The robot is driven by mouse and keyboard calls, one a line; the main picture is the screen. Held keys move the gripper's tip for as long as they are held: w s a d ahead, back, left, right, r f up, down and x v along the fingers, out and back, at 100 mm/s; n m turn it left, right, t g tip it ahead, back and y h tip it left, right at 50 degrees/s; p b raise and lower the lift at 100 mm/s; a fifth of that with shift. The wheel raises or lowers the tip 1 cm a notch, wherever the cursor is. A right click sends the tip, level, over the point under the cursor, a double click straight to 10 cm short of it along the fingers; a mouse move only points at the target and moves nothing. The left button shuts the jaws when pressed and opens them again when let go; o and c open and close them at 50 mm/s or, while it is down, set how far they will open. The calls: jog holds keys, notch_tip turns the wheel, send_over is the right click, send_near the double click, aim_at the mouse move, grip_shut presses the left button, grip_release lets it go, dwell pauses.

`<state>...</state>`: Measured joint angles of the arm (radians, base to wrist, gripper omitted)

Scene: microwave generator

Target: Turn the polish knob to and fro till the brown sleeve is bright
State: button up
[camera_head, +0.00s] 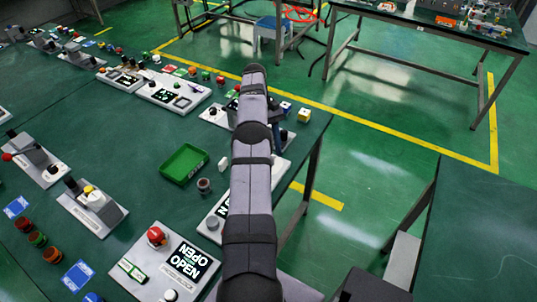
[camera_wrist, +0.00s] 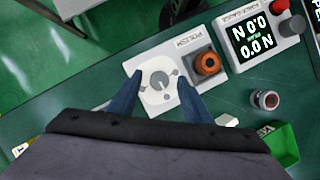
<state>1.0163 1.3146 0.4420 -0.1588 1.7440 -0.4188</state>
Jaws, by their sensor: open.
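The polish station (camera_wrist: 179,43) is a white plate marked POLISH in the wrist view. Its polish knob (camera_wrist: 158,82) is a pale round disc with small grey marks. The brown sleeve (camera_wrist: 208,64) looks orange-brown with a dark centre, and sits in a dark grey block on the same plate, right of the knob. My gripper (camera_wrist: 159,80) is open, with its blue fingers on either side of the knob in the picture. I cannot tell whether they touch it. In the head view my arm hides much of this area.
A gauge with a numeric display (camera_wrist: 257,37) stands right of the station. A small grey cylinder (camera_wrist: 265,100) and a green tray (camera_wrist: 283,143) lie nearby; the tray also shows in the head view (camera_head: 184,163). Several coloured cylinders (camera_head: 38,240) stand at left. The table edge is close.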

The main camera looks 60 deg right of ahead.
notch_tip(320, 180, up, 6)
jog(key=shift+r+p, duration=0.15)
jog(key=shift+p, duration=0.75)
jog(key=shift+r+p, duration=0.95)
jog(key=shift+r, duration=0.05)
